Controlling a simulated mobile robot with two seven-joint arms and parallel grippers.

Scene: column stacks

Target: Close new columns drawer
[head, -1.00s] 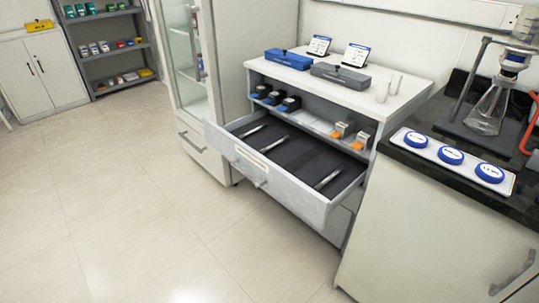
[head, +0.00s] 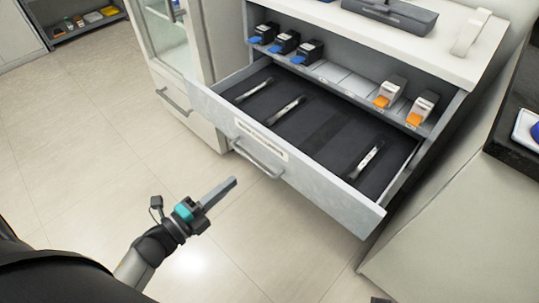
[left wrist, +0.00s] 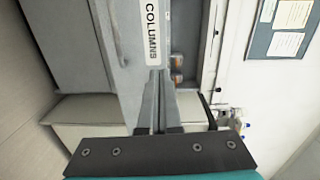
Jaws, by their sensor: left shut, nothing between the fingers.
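The new columns drawer (head: 325,185) is pulled open from the cabinet in the head view. Its grey front carries a white label and a bar handle (head: 258,160). Three slim metallic columns lie on its black lining. My left gripper (head: 234,182) is shut and empty, in front of the drawer and below the handle in the picture, apart from it. In the left wrist view the gripper (left wrist: 157,78) points at the drawer front with its "COLUMNS" label (left wrist: 152,30). My right gripper is not clearly seen.
A shelf above the drawer holds black blocks with blue tips (head: 285,43) and grey ones with orange tips (head: 390,92). A glass-door cabinet (head: 166,45) stands to the left. A dark-topped counter (head: 515,140) is at the right. The floor in front is clear.

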